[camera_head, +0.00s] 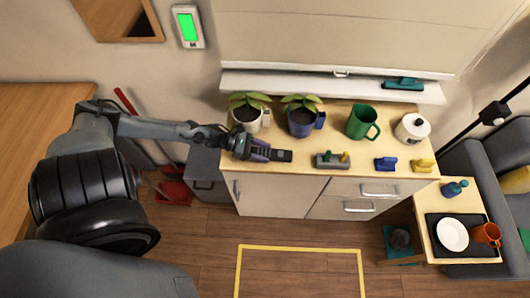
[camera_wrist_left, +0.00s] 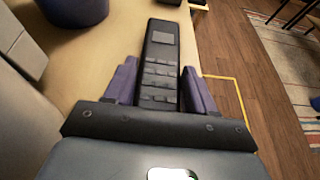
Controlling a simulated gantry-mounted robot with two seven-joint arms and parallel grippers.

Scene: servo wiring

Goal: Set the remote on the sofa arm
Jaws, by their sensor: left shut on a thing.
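The remote (camera_wrist_left: 160,62) is a dark grey handset with a small screen and rows of buttons. My left gripper (camera_wrist_left: 160,88) is shut on it, with a purple finger on each side. In the head view my left gripper (camera_head: 268,154) is at the left part of the cabinet top, and the remote (camera_head: 283,156) sticks out to its right. I cannot tell whether the remote touches the top. The grey sofa (camera_head: 468,172) stands at the right edge, partly cut off; its near arm is hard to make out. My right gripper is not in view.
The cabinet top (camera_head: 300,172) holds two potted plants (camera_head: 302,118), a green pitcher (camera_head: 362,122), a white pot (camera_head: 412,128) and small tools. A side table (camera_head: 428,235) with a white plate (camera_head: 452,234) and orange mug (camera_head: 487,234) stands before the sofa. The floor inside the yellow outline (camera_head: 300,248) is clear.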

